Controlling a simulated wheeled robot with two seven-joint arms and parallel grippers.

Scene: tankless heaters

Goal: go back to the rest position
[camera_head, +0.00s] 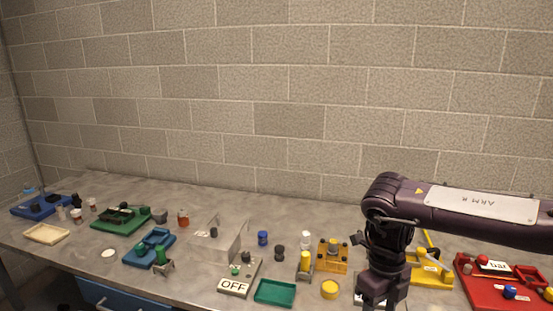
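My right arm, with a plate marked "ARM R", comes in from the right edge and bends down at its dark elbow. My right gripper (372,303) points down at the bottom edge of the head view, over the front of the bench, in front of a small white item. Its fingertips are cut off or too small to read, so I cannot tell if it is open or holds anything. My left gripper and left arm are not in the head view.
The grey bench (330,212) carries several items: a red tray (487,291), a yellow stand (432,273), a green tray (275,292), an "OFF" block (234,287), a clear box (218,238), and a green board (121,220). The strip along the back wall is mostly clear.

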